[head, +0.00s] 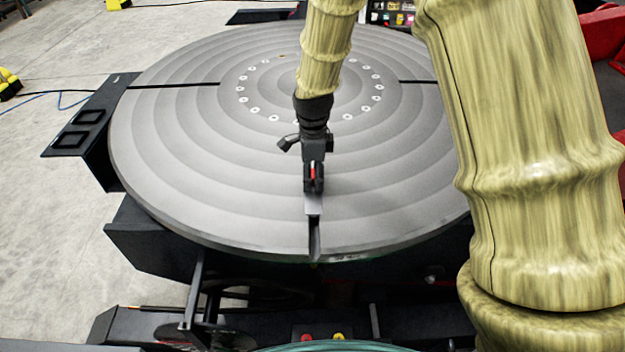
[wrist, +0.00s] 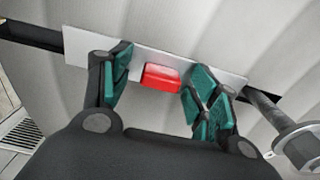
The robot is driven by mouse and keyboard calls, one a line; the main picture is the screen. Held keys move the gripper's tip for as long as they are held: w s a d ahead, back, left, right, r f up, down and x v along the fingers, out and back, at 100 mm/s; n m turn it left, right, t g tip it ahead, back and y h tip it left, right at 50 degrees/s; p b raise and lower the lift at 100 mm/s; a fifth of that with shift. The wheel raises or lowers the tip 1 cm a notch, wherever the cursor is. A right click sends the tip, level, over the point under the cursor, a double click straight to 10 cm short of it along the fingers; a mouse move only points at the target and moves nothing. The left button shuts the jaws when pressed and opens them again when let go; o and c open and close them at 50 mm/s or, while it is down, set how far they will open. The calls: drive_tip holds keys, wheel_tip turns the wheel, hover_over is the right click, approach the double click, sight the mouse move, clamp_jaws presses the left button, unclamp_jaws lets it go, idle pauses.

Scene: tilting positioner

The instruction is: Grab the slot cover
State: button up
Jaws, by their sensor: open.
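The slot cover (wrist: 222,77) is a thin pale grey strip with a red block-shaped handle (wrist: 160,77) on it. In the wrist view it lies along the dark slot (wrist: 30,36) of the round table. My gripper (wrist: 160,85) is open, with one green-padded finger on each side of the red handle and a gap on both sides. In the head view my gripper (head: 313,185) is over the front part of the table, and a piece of the slot cover (head: 313,205) shows just below it. My gripper hides much of the cover there.
The round grey positioner table (head: 190,150) has ring grooves, a circle of pale holes and dark radial slots. The open front slot (head: 314,238) runs to the rim. A metal rod with a round end (wrist: 300,142) shows at the right of the wrist view.

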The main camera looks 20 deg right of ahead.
drive_tip(key=shift+f, duration=0.15)
drive_tip(key=shift+c, duration=1)
drive_tip(key=c, duration=1.1)
